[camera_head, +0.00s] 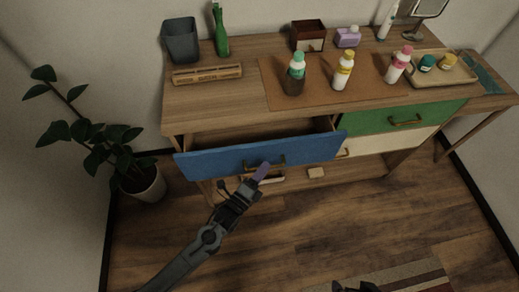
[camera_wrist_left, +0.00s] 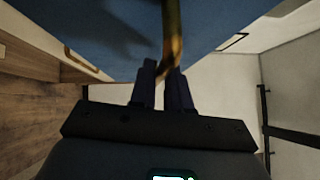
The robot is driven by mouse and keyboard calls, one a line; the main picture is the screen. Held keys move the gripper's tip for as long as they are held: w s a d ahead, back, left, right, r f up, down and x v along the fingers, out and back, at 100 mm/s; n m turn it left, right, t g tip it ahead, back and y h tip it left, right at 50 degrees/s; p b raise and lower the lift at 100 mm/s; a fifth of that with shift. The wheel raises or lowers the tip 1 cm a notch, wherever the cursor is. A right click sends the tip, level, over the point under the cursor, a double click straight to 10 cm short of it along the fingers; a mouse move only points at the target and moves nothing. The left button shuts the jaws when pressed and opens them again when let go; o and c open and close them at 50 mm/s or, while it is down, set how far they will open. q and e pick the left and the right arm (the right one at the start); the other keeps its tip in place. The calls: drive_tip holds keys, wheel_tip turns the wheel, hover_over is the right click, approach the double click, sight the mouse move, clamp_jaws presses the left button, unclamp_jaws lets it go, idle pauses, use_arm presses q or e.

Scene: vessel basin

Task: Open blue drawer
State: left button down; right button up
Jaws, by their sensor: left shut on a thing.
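The blue drawer (camera_head: 222,158) is at the left of the wooden dresser and stands pulled out, with its dark inside showing behind the front. Its brass handle (camera_head: 264,163) is on the middle of the blue front. My left gripper (camera_head: 262,171) is at this handle, in front of the drawer. In the left wrist view the blue front (camera_wrist_left: 100,30) fills the top, and my left gripper's fingers (camera_wrist_left: 164,72) are shut on the brass handle (camera_wrist_left: 172,35). Only a dark bit of my right gripper (camera_head: 358,287) shows at the bottom edge of the head view; its jaws cannot be made out.
A green drawer (camera_head: 385,119) and a cream drawer (camera_head: 375,146) are at the right, both closed. Bottles, a tray (camera_head: 436,80) and a grey bin (camera_head: 181,41) stand on the dresser top. A potted plant (camera_head: 144,184) stands left. The wooden floor in front is mostly clear, with a striped rug (camera_head: 415,277).

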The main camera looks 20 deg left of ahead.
use_arm(q)
drive_tip(key=s+d+p, duration=0.4)
drive_tip(key=s+d, duration=0.2)
drive_tip(key=s, duration=0.4)
drive_tip(key=shift+s+d, duration=0.25)
drive_tip(key=shift+s, duration=0.1)
drive_tip(key=c, duration=1.2)
unclamp_jaws()
drive_tip(key=shift+o, duration=0.2)
drive_tip(key=v, duration=1)
drive_tip(key=shift+s+a+p, duration=0.15)
drive_tip(key=shift+s+p, duration=0.25)
drive_tip(key=shift+p, duration=0.05)
